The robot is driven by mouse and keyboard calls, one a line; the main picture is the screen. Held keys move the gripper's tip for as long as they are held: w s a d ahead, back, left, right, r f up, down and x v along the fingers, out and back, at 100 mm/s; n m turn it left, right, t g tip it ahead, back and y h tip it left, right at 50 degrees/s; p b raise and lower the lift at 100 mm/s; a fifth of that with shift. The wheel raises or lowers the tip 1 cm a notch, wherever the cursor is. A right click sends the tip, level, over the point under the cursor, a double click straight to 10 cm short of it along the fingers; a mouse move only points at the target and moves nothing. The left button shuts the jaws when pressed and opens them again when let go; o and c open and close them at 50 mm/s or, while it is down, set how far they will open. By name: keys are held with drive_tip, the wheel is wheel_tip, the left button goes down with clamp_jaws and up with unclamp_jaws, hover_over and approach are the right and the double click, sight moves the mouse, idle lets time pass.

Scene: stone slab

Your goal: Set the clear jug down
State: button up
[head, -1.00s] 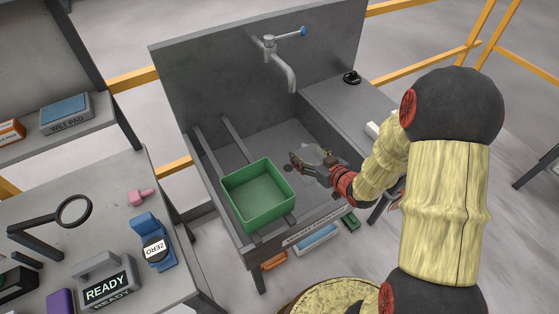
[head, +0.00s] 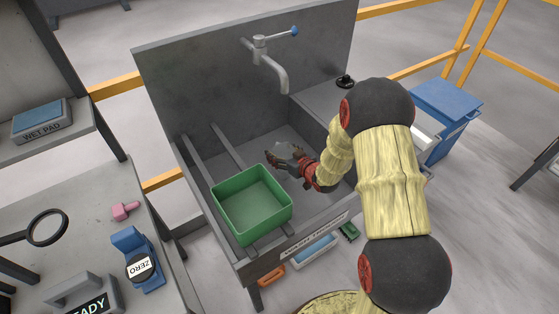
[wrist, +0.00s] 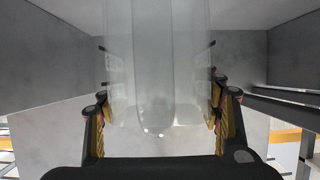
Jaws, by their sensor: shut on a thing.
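The clear jug (wrist: 157,70) is a see-through vessel that fills the middle of the wrist view. In the head view it is a faint pale shape (head: 284,151) at my gripper, inside the grey sink trough. My gripper (head: 286,160) is shut on the jug, with one finger on each side of it in the wrist view (wrist: 160,110). The jug's base is partly hidden by the gripper, and I cannot tell whether it touches the sink floor.
A green bin (head: 252,204) rests on dark rails at the sink's left, close to my gripper. A tap (head: 271,62) hangs from the back wall. A side ledge (head: 325,103) lies to the right. A bench with a blue device (head: 138,258) stands at left.

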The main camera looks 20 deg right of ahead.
sight(280, 157)
drive_tip(key=shift+w+f, duration=0.35)
drive_tip(key=shift+f, duration=0.05)
drive_tip(key=shift+w+a+f+b, duration=0.1)
drive_tip(key=shift+w+f+b, duration=0.1)
drive_tip(key=shift+f+b, duration=1.2)
drive_tip(key=shift+f, duration=0.35)
drive_tip(key=shift+f, duration=0.15)
drive_tip(key=o, duration=1.2)
drive_tip(key=shift+p, duration=0.3)
